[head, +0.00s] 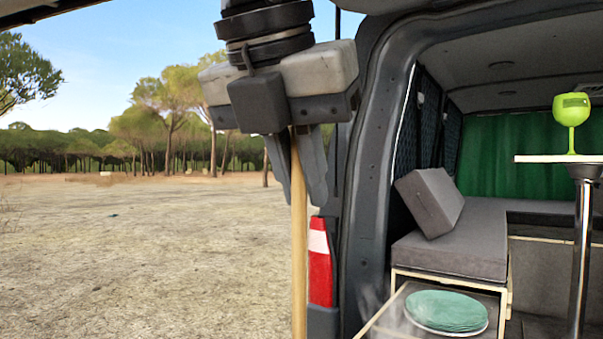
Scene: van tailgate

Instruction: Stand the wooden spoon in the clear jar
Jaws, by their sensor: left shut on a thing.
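My left gripper (301,190) is at the top middle of the head view, pointing down. It is shut on the wooden spoon (299,260), whose pale handle hangs upright between the fingers and runs out of the bottom of the picture. The spoon's lower end is hidden below the frame. A faint, see-through shape shows at the bottom edge, left of the plates, to the right of the spoon; I cannot tell whether it is the clear jar. My right gripper is not in view.
Green plates (446,311) lie on a surface at the van's rear. A grey bench cushion (452,240) is behind them. A green goblet (571,119) stands on a small white table (560,158) at right. The van's door frame (368,180) rises right of the gripper; open ground is left.

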